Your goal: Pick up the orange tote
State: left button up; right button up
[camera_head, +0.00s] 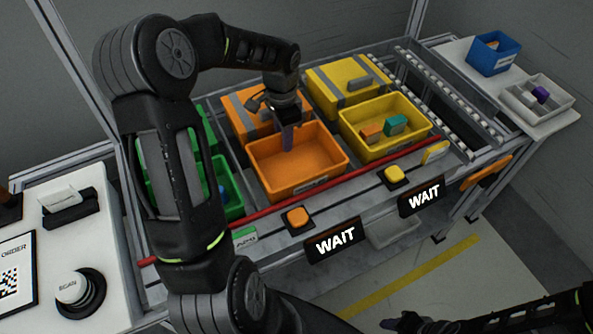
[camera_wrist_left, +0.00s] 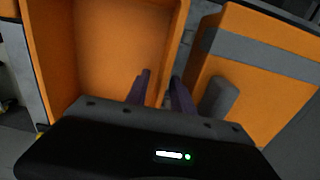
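The open orange tote (camera_head: 300,182) sits on the rack's front row between the green and yellow totes, and its inside looks empty. My left gripper (camera_head: 288,138) points down at the tote's back wall. In the left wrist view its two purple fingers (camera_wrist_left: 158,82) are apart, with the orange tote's rim (camera_wrist_left: 176,42) running between them. I cannot tell whether they touch it. My right gripper (camera_head: 402,322) is low at the bottom right, in front of the rack and away from the totes; its opening is unclear.
A closed orange tote (camera_head: 252,113) with a grey band stands behind. The yellow tote (camera_head: 385,130) holds several small boxes. Green totes (camera_head: 232,190) are partly hidden by my left arm. A red rail (camera_head: 345,179) runs along the rack front.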

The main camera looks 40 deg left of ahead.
pick_arm(q)
jog(key=shift+f, duration=0.15)
jog(key=shift+c, duration=0.2)
dwell(0.3)
grip_shut()
dwell(1.2)
